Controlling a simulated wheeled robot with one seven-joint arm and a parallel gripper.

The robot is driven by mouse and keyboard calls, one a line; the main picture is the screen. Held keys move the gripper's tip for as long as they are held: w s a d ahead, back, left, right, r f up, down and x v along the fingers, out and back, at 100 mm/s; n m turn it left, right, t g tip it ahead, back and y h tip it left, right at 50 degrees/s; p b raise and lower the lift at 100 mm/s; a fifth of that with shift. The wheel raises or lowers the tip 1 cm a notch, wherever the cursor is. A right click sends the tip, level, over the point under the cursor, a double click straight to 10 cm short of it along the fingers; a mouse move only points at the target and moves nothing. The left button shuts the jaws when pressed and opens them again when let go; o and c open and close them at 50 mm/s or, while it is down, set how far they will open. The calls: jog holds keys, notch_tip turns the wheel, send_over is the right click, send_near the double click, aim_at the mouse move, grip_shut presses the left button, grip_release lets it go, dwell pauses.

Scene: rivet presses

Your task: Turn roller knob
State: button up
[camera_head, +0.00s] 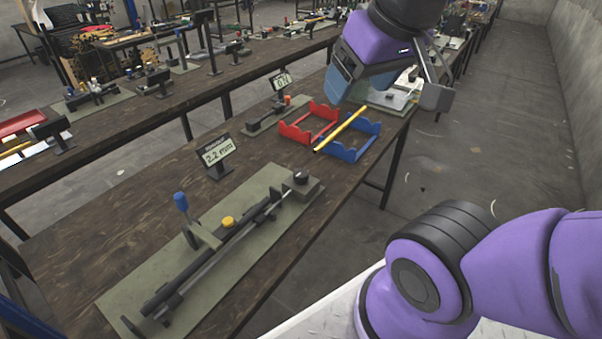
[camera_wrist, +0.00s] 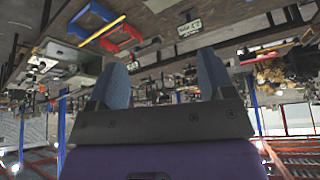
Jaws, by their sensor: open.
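A press on a grey-green base plate (camera_head: 155,275) lies on the near dark wooden table. It has a blue-topped lever (camera_head: 181,202), a yellow knob (camera_head: 228,222), a long dark rod, and a dark round knob (camera_head: 301,178) on a block at its far right end. I cannot tell which knob is the roller knob. My gripper (camera_head: 340,82) hangs above the table's far right part, well away from the press. In the wrist view my gripper (camera_wrist: 163,75) has its two blue-grey fingers wide apart with nothing between them.
A red stand (camera_head: 295,130) and a blue stand (camera_head: 350,152) carry a yellow rod (camera_head: 340,130) beyond the press. A "2.2" display sign (camera_head: 217,152) stands behind the press. A second bench (camera_head: 130,120) runs behind. Floor is clear at right.

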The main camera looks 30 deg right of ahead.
jog(key=m+g+y, duration=0.3)
jog(key=m+y, duration=0.1)
jog(key=m, duration=1.9)
send_over(301, 172)
jog(key=s+d, duration=0.2)
jog(key=d, duration=0.2)
notch_tip(301, 172, down, 29)
jog(key=x, duration=1)
jog(key=shift+s+a+f, duration=0.1)
jog(key=shift+a+f, duration=0.05)
jog(key=shift+a, duration=0.05)
jog(key=c, duration=0.9)
